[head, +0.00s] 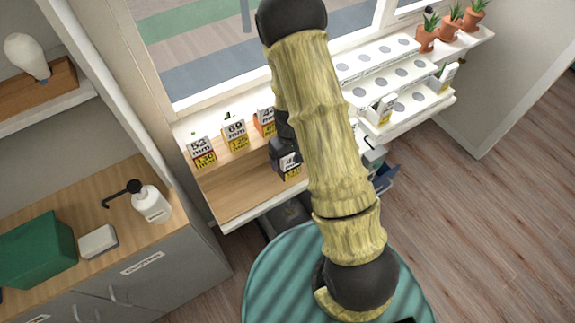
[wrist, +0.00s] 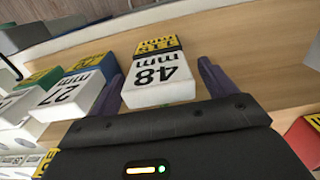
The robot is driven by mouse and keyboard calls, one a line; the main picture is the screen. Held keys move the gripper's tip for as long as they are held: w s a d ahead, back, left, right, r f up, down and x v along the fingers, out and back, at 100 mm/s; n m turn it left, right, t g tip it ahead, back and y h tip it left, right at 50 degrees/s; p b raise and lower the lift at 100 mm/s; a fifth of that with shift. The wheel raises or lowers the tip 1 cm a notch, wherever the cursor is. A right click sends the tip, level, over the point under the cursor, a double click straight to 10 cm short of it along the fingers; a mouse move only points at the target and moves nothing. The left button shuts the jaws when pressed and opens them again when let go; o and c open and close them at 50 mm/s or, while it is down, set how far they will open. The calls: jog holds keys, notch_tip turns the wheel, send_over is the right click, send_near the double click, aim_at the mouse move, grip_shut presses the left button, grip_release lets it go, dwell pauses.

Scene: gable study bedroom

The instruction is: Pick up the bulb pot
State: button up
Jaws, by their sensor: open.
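Several terracotta pots with green plants (head: 449,29) stand at the far right end of the window sill in the head view; I cannot tell whether one is the bulb pot. A white box with a yellow and black band, marked 48 mm (wrist: 158,82), lies in front of my gripper (wrist: 160,70) in the wrist view. The purple fingers are open, one on each side of it. I cannot tell if they touch it. In the head view this box (head: 291,164) shows beside my gripper (head: 284,150), partly hidden by my arm.
Boxes marked 53 mm (head: 202,151) and 69 mm (head: 236,133) stand on the wooden shelf. A box marked 27 (wrist: 72,95) is left of the fingers. A red block (wrist: 303,138) is at right. White stepped racks (head: 400,75) with round holes lie beyond my arm.

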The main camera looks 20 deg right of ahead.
jog(key=c, duration=1.7)
jog(key=shift+r, duration=0.1)
notch_tip(320, 180, up, 10)
jog(key=shift+f+b, duration=0.1)
jog(key=shift+b, duration=0.75)
